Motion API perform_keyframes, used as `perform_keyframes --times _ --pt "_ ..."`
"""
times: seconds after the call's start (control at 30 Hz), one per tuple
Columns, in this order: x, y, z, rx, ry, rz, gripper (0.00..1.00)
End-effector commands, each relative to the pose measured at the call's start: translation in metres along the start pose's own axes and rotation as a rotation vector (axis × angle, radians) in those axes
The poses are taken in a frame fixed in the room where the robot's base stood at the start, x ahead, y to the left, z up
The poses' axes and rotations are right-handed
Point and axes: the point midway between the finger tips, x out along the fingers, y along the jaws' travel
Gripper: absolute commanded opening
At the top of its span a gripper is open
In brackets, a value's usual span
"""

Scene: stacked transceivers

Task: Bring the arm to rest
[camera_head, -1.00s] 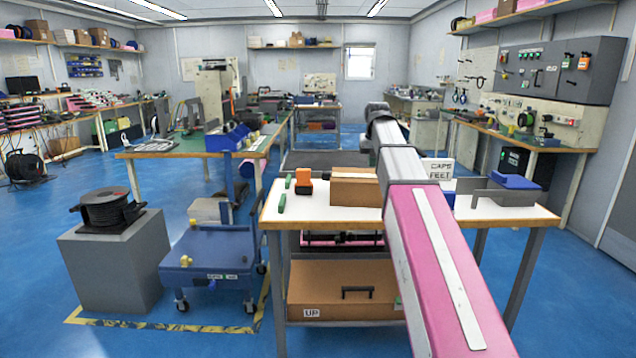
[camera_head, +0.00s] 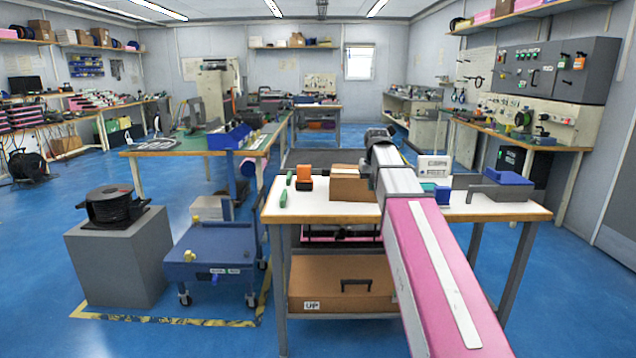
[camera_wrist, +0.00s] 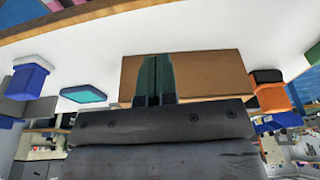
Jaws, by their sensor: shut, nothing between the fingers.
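My gripper (camera_wrist: 155,80) shows in the wrist view as two dark green fingers pressed together with nothing between them. They are seen against a brown box (camera_wrist: 208,72) on a white bench top; whether they touch it I cannot tell. In the head view my pink and grey arm reaches forward over the bench (camera_head: 325,210), and the fingers are hidden there. The brown box (camera_head: 352,188) stands on that bench, partly behind my arm.
On the bench, an orange and black item (camera_head: 304,178) and green pieces lie left of the box. A small sign (camera_head: 434,166), a grey piece and a blue item (camera_head: 508,178) are to the right.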

Motion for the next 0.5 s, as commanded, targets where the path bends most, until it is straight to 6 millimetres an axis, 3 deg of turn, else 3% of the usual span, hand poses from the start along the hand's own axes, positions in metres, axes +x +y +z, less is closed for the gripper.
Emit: perform_keyframes --times 0.5 --pt "0.146 0.000 0.114 0.000 -0.086 0.000 0.00"
